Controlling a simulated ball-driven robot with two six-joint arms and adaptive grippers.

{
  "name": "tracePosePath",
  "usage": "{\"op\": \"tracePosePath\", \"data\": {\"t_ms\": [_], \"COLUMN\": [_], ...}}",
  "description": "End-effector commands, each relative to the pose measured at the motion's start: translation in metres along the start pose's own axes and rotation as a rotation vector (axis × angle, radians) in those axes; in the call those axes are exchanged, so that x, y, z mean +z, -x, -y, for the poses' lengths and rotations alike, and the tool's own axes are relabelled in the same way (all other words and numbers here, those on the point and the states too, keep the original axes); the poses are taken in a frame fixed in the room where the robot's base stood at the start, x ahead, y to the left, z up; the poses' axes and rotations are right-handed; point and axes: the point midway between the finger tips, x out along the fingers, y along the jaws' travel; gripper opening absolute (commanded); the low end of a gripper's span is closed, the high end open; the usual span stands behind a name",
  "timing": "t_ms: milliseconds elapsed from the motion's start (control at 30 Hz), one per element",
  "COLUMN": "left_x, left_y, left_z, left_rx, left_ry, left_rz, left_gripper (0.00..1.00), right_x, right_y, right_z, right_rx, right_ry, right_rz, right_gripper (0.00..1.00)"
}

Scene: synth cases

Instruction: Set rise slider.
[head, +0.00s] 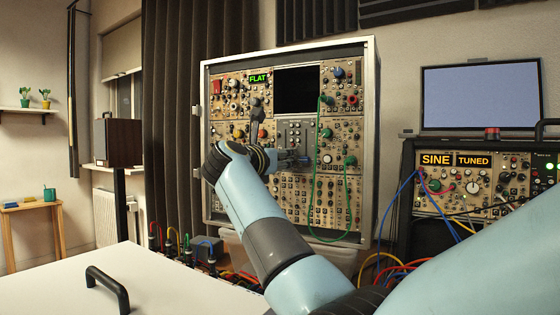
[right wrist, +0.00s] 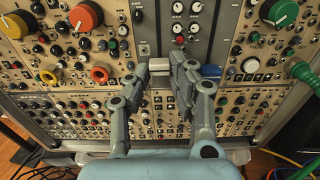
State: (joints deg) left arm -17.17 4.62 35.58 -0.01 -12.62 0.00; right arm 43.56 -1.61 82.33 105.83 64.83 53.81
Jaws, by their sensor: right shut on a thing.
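A tall modular synth case (head: 372,120) stands against the back wall. A grey slider panel (head: 295,132) is in its middle; it also shows at the top of the right wrist view (right wrist: 188,12). My right gripper (head: 292,160) is at the lower part of this panel. In the right wrist view my right gripper (right wrist: 160,66) is shut on a pale slider cap (right wrist: 158,62), one finger on each side. A blue slider cap (right wrist: 211,71) sits just right of the fingers. The slider labels are too small to read. My left gripper is not in view.
A green FLAT display (head: 259,78) and a dark screen (head: 297,90) are above the panel. A green cable (head: 314,190) hangs right of my gripper. Knobs surround the panel. A second case with SINE and TUNED displays (head: 455,160) is at right. A white surface (head: 150,285) is at front left.

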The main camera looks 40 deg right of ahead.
Motion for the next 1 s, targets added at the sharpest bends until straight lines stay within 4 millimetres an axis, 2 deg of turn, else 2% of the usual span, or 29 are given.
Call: {"op": "tracePosePath", "data": {"t_ms": [33,100,367,400,567,600,867,1000], "left_x": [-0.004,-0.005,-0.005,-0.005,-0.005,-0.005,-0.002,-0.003], "left_y": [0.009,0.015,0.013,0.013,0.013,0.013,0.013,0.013], "left_z": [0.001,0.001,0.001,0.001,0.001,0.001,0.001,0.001], "left_rx": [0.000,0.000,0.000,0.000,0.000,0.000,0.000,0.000], "left_ry": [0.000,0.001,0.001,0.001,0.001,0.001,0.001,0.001], "left_rz": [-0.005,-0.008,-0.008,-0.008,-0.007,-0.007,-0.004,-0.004], "left_gripper": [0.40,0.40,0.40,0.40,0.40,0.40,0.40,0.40], "right_x": [0.015,0.024,0.022,0.022,0.022,0.022,0.022,0.021], "right_y": [0.000,0.000,0.000,0.000,0.000,0.000,0.002,0.019], "right_z": [0.000,0.000,0.000,0.000,0.000,0.000,-0.001,-0.001], "right_rx": [0.001,0.000,0.000,0.000,0.001,0.001,0.001,0.003], "right_ry": [-0.003,-0.003,0.000,0.000,-0.001,-0.001,-0.001,-0.003], "right_rz": [0.002,0.002,0.001,0.001,0.001,0.001,0.000,-0.002], "right_gripper": [0.00,0.00,0.00,0.22,0.43,0.44,0.44,0.44]}}
